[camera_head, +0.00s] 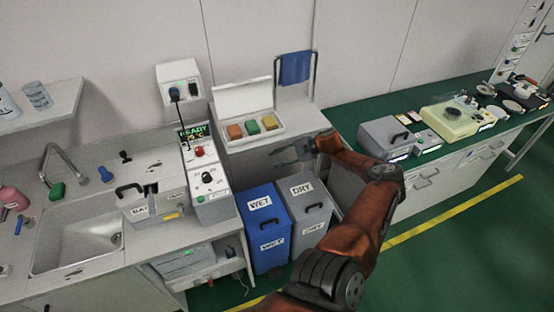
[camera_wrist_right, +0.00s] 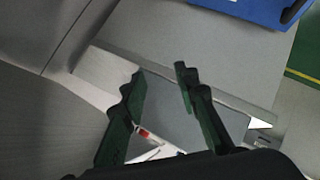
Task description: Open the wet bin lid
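The blue wet bin (camera_head: 267,238) stands on the floor below the counter, left of the grey dry bin (camera_head: 309,222). Its lid (camera_head: 261,203), marked WET, lies shut on top. My right gripper (camera_head: 276,158) is above and behind the bins, in front of the white shelf, apart from the lid. In the right wrist view the two dark green fingers (camera_wrist_right: 160,76) are spread with nothing between them. A blue surface with a dark bar (camera_wrist_right: 255,8) shows at that view's top edge; I cannot tell for sure that it is the wet bin. My left gripper is not in view.
A white open box (camera_head: 250,126) with coloured blocks sits on the shelf behind the gripper. A control unit (camera_head: 207,185) stands left of the bins, beside the sink (camera_head: 85,240). A green-topped bench (camera_head: 350,112) is on the right. Green floor lies right of the bins.

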